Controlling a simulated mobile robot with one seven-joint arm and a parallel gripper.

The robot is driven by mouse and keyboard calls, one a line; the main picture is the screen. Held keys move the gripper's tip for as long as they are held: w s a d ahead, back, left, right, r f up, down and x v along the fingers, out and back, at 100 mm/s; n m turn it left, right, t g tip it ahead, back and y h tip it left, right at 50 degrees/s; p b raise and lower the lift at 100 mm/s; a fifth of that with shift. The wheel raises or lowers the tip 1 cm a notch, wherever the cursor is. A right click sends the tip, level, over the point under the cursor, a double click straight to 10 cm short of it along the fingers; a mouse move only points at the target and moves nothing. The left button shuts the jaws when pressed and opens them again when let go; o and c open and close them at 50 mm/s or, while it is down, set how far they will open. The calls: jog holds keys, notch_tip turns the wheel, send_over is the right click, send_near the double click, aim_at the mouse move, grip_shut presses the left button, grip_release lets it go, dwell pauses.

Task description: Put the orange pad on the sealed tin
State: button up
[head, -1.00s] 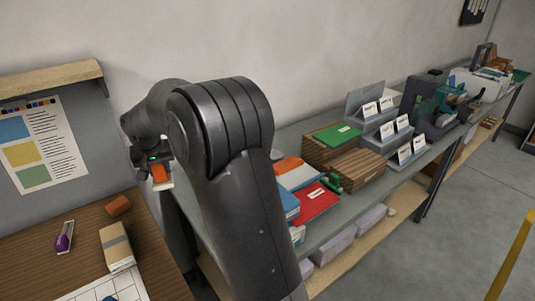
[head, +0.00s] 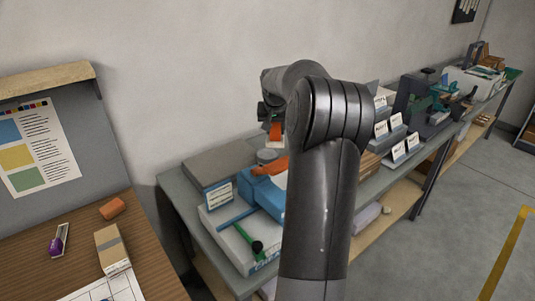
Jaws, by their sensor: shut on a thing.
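My gripper (head: 270,119) is over the near part of the grey bench, partly hidden behind my arm. It is shut on the orange pad (head: 276,132), which hangs below it in the air. A small round grey thing (head: 267,156), possibly the sealed tin, stands below and slightly left of the pad, with a visible gap between them. Its lower part and right side are crowded by other items, so I cannot be sure what it is.
A flat grey box (head: 215,162) and a blue-and-orange item (head: 265,192) are beside the round thing. An orange block (head: 112,208) and a cardboard box (head: 112,246) are on the wooden desk. My arm hides the bench middle.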

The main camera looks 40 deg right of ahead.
jog(key=s+d, duration=0.4)
jog(key=d, duration=0.2)
send_over(266, 158)
jog(key=shift+m, duration=0.4)
jog(key=shift+d+f, duration=0.15)
jog(key=shift+f, duration=4.9)
jog(key=shift+w+f, duration=0.1)
jog(key=shift+f, duration=0.1)
jog(key=o, duration=1)
